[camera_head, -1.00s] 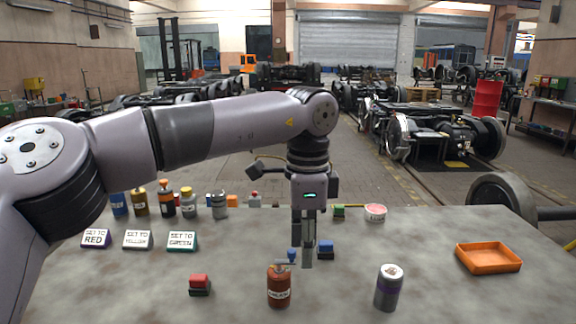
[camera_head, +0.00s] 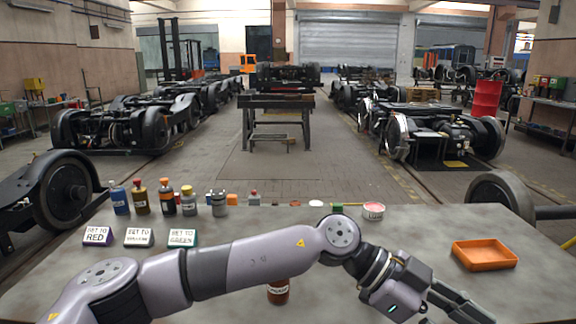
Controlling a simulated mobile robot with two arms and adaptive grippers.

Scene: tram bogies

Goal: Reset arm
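My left arm comes in from the lower left and lies low across the front of the table (camera_head: 480,220). Its gripper (camera_head: 462,305) is at the lower right, in front of the orange tray (camera_head: 485,256), pointing down and right. The fingertips are near the bottom edge of the picture, and I cannot tell whether they are apart. I see nothing held in them. My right gripper is not in view.
A brown labelled bottle (camera_head: 278,293) shows partly below my arm. A pink-topped tub (camera_head: 373,210) stands at the back.

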